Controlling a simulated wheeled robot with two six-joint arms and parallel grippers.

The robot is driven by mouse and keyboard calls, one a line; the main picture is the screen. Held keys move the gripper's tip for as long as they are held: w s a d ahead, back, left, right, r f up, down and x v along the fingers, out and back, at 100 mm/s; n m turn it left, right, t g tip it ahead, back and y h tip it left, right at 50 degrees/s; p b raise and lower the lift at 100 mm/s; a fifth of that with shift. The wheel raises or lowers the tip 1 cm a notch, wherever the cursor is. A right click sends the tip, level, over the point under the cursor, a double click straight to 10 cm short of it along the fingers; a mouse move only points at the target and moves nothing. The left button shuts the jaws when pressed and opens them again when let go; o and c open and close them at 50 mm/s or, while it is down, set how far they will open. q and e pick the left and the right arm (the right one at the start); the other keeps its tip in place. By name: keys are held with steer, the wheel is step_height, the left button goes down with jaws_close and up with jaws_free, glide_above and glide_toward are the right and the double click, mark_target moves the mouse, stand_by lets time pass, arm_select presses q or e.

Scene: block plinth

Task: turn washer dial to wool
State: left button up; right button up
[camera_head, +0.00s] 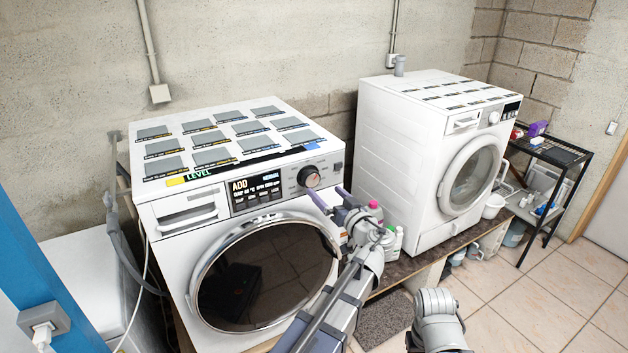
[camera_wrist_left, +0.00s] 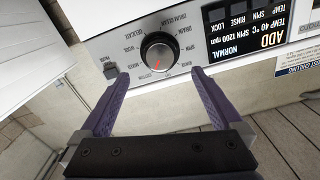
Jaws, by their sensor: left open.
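The round dark dial (camera_head: 309,177) with a silver ring is on the washer's (camera_head: 165,243) front panel, right of the display (camera_head: 256,190). In the left wrist view the dial (camera_wrist_left: 158,53) carries a red mark on its lower side, with small program labels around it; I cannot surely read which label the mark meets. The display reads ADD and NORMAL. My left gripper (camera_head: 329,191) is open, its two purple fingers pointing at the panel. In the left wrist view the fingertips (camera_wrist_left: 155,72) are spread to either side of the dial, apparently short of gripping it. My right gripper is not in view.
A second white machine (camera_head: 405,160) stands to the right. Bottles (camera_head: 392,240) stand between the machines, near my left arm. A black shelf (camera_head: 552,155) with items is at far right. A blue post (camera_head: 40,265) is at the left. Tiled floor (camera_head: 530,290) is open at right.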

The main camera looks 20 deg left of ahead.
mark_target(313, 180)
arm_select(q)
steer(key=shift+x, duration=3.9)
steer(key=c, duration=1.3)
steer(key=shift+c, duration=0.2)
